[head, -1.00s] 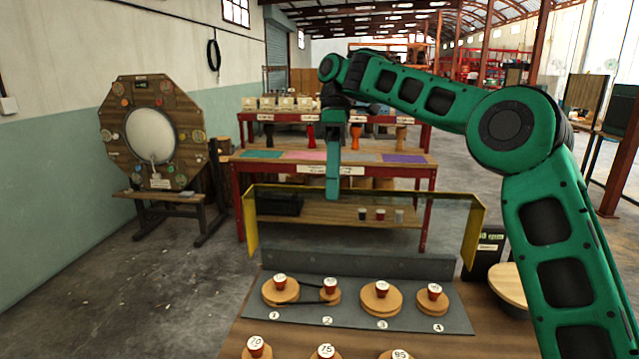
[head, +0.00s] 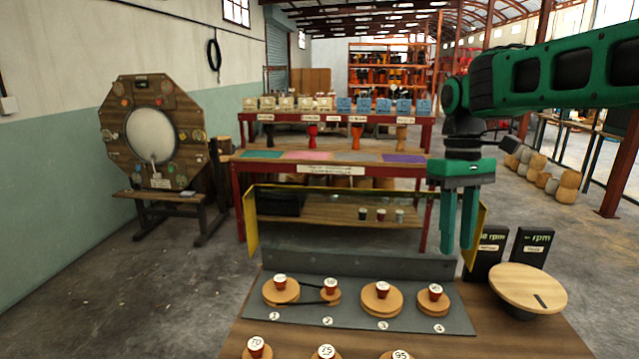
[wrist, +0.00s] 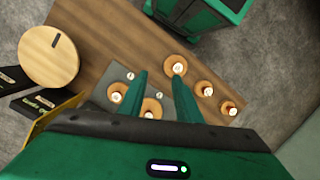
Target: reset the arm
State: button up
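My gripper (head: 459,222) is at the right of the head view, pointing down, with its two green fingers a little apart and nothing seen between them. It hangs in front of the right end of the yellow-edged guard, above the workbench. In the wrist view my gripper (wrist: 160,80) shows its two fingers spread over the bench, with a gap between them. My green arm reaches in from the right edge of the head view.
Below is a bench with a grey board (head: 350,318) bearing wooden discs with red-and-white cups. A round wooden disc (head: 528,288) and black rpm signs (head: 490,250) stand right. Behind is a red-framed table (head: 333,170) with coloured mats. An octagonal wheel (head: 152,135) stands left.

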jog(key=s+d+f+m, duration=0.3)
jog(key=s+d+f, duration=0.1)
jog(key=s, duration=0.4)
jog(key=s+d+f+m+t, duration=0.1)
jog(key=s+d+f+m, duration=0.3)
jog(key=s+d, duration=0.2)
jog(key=s+d+f+m+t, duration=0.1)
jog(key=s+d+f+m, duration=0.2)
jog(key=s, duration=0.8)
notch_tip(320, 180, down, 2)
jog(key=shift+d+m, duration=0.4)
jog(key=shift+d, duration=0.65)
